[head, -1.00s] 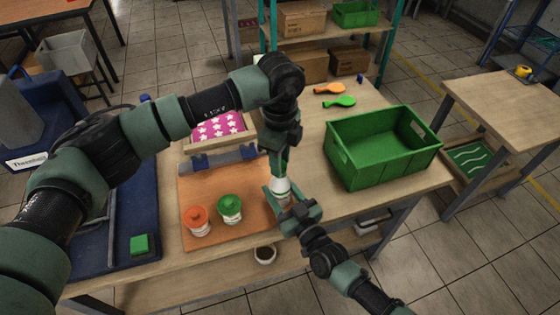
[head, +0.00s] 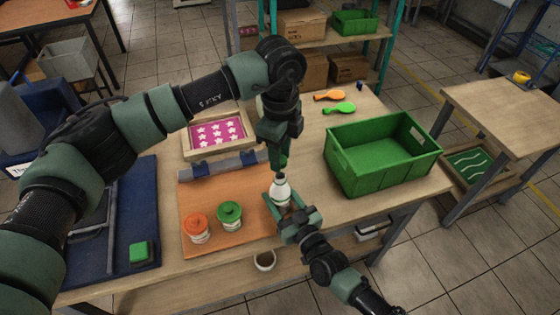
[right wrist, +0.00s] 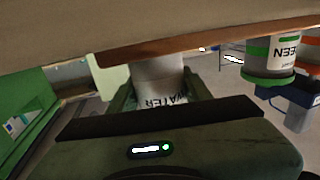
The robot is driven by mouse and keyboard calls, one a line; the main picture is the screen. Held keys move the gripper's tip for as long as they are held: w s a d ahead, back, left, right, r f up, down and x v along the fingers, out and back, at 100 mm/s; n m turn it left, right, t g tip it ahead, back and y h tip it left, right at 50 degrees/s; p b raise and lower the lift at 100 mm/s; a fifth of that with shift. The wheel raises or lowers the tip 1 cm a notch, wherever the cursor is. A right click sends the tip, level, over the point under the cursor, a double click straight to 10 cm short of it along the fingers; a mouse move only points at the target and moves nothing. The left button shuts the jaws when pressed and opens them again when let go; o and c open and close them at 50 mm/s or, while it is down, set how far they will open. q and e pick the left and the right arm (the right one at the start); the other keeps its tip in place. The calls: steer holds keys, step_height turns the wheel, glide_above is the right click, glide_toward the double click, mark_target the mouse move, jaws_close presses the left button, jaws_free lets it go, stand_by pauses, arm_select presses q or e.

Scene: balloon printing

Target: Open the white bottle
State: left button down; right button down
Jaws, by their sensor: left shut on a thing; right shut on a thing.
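The white bottle (head: 281,192) stands upright near the table's front edge, at the right side of the orange mat. My right gripper (head: 291,208) is shut on its body from the front. The right wrist view shows the bottle (right wrist: 160,72) between my fingers, with part of the label "WATER" visible. My left gripper (head: 280,171) points straight down over the bottle and is shut at its top, on the cap. The cap is mostly hidden by the fingers, and I cannot tell whether it is loose from the neck.
An orange-lidded jar (head: 196,228) and a green-lidded jar (head: 230,215) stand on the orange mat (head: 205,185). A green crate (head: 375,165) stands to the right. A framed pink star screen (head: 214,133) and two balloons (head: 338,108) lie further back.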

steer(key=c, duration=0.6)
jaws_free()
